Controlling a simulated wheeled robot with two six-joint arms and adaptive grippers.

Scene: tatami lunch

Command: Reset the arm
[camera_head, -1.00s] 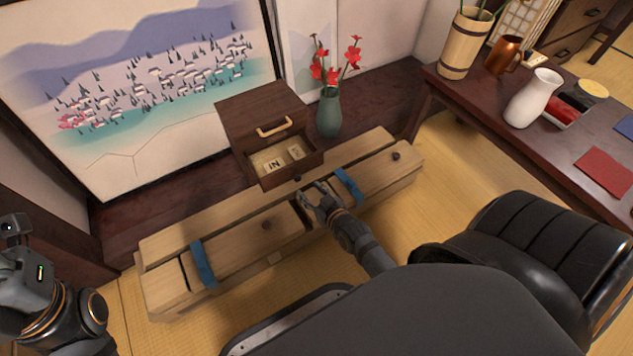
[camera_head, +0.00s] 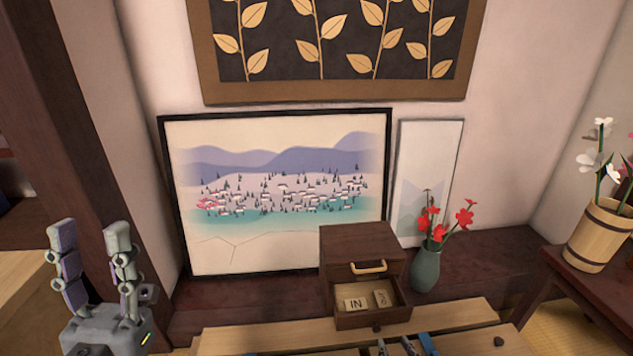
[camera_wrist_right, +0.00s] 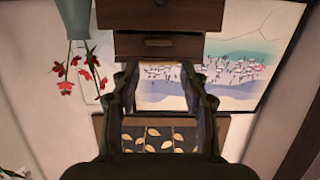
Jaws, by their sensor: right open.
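My left gripper (camera_head: 90,235) is raised at the lower left of the head view, pointing up. Its two grey fingers stand apart with nothing between them. My right gripper (camera_head: 395,347) shows only by its fingertips at the bottom edge of the head view, in front of the small dark wooden cabinet (camera_head: 362,242). In the right wrist view, which is upside down, my right gripper (camera_wrist_right: 162,75) has its fingers apart and empty. The cabinet (camera_wrist_right: 157,16) lies beyond them. Most of the right arm is hidden.
The cabinet's lower drawer (camera_head: 372,319) is pulled out and holds light tiles, one marked "IN". A green vase (camera_head: 426,268) with red flowers stands beside it. A wooden bench (camera_head: 250,340) runs along the bottom. A landscape picture (camera_head: 240,245) leans behind. A wooden bucket (camera_head: 598,235) stands right.

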